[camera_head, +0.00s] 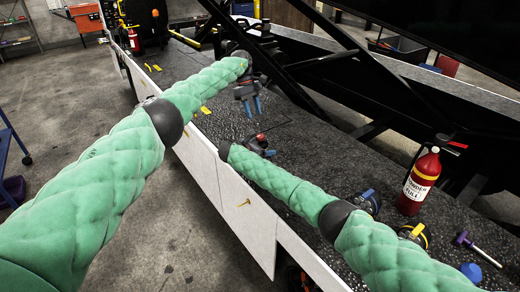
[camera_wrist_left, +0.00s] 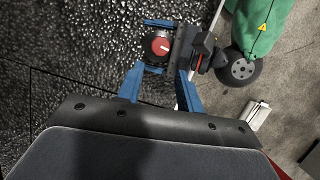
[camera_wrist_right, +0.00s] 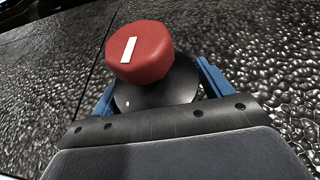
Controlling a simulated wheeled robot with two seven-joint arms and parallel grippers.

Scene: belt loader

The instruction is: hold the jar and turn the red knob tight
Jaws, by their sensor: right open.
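The red knob (camera_wrist_right: 140,52) with a white bar sits on top of the black round jar (camera_wrist_right: 158,92) in the right wrist view. The knob also shows from above in the left wrist view (camera_wrist_left: 161,45), and as a small red spot in the head view (camera_head: 260,136). My right gripper (camera_wrist_right: 158,78) is open, with its blue fingers on either side of the jar; I cannot tell whether they touch it. My left gripper (camera_head: 252,108) is open and empty, pointing down above the knob. In the left wrist view its fingers (camera_wrist_left: 160,72) are spread wide, with the knob beyond them.
A red fire extinguisher (camera_head: 418,182) stands on the dark, bumpy deck at right. A purple-handled hammer (camera_head: 478,249) and a blue object (camera_head: 471,271) lie nearby. Black frame beams (camera_head: 345,85) rise behind the grippers. The deck has a white side panel (camera_head: 238,205).

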